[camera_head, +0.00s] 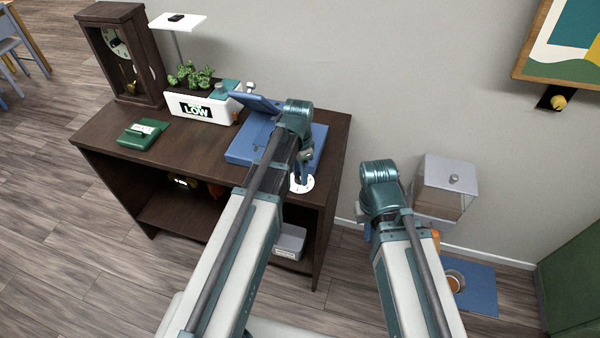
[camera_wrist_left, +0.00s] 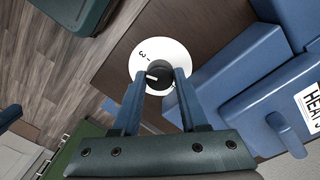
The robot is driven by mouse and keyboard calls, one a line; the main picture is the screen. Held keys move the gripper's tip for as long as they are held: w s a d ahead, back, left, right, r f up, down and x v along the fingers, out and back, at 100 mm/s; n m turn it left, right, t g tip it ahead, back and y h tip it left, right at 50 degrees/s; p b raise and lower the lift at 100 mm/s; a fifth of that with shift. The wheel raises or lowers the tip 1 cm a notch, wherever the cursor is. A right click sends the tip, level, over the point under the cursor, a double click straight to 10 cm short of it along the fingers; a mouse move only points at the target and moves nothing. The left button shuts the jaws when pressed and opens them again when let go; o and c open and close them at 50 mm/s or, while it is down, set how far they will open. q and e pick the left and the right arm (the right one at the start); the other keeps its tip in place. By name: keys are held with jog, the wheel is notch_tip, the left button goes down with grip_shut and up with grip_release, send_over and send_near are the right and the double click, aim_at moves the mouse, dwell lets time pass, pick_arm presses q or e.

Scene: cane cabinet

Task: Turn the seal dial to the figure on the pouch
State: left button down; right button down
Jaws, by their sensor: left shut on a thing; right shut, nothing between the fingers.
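The seal dial (camera_wrist_left: 158,75) is a black knob with a white pointer mark on a white disc (camera_wrist_left: 170,50). A 3 shows on the disc in the left wrist view; other marks are hidden or unclear. The disc also shows in the head view (camera_head: 306,186), at the cabinet's right front. My left gripper (camera_wrist_left: 160,83) is shut on the knob, one finger on each side. It also shows in the head view (camera_head: 304,168). My right gripper (camera_head: 364,220) is off the cabinet's right side, mostly hidden by its arm. No figure on a pouch is readable.
The blue sealer (camera_head: 245,150) with raised lid stands beside the dial. A dark green labelled item (camera_head: 143,134), a white planter marked LOW (camera_head: 190,107) and a clock (camera_head: 122,55) share the cabinet top (camera_head: 190,150). A grey-lidded container (camera_head: 450,172) stands at right.

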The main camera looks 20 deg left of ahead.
pick_arm(q)
jog(key=shift+m, duration=2.2)
jog(key=shift+c, duration=2.2)
grip_release()
jog(key=shift+w, duration=0.1)
